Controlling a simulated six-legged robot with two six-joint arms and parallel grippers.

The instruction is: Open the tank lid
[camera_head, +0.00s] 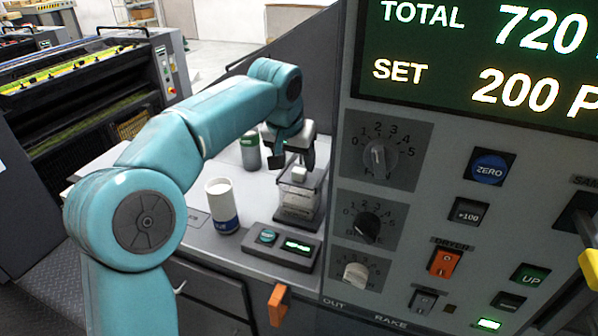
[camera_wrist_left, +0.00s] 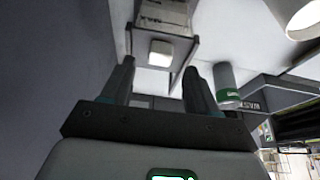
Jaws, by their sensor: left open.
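The tank (camera_head: 300,204) is a small clear box with a dark base, standing on the pale counter beside the tall panel. Its dark-edged lid (camera_head: 286,184) lies on top, with a white knob (camera_head: 298,174) at the middle. My left gripper (camera_head: 290,159) is open and empty just above the knob, pointing down. In the left wrist view, my left gripper (camera_wrist_left: 159,68) has its two fingers apart, and the white knob (camera_wrist_left: 160,53) shows ahead between the fingertips. I cannot tell whether any finger touches it.
A white cup with a blue band (camera_head: 222,205) and a green-grey can (camera_head: 250,150) stand left of the tank. A small button box (camera_head: 284,247) sits in front of it. The control panel (camera_head: 400,200) rises close on the right.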

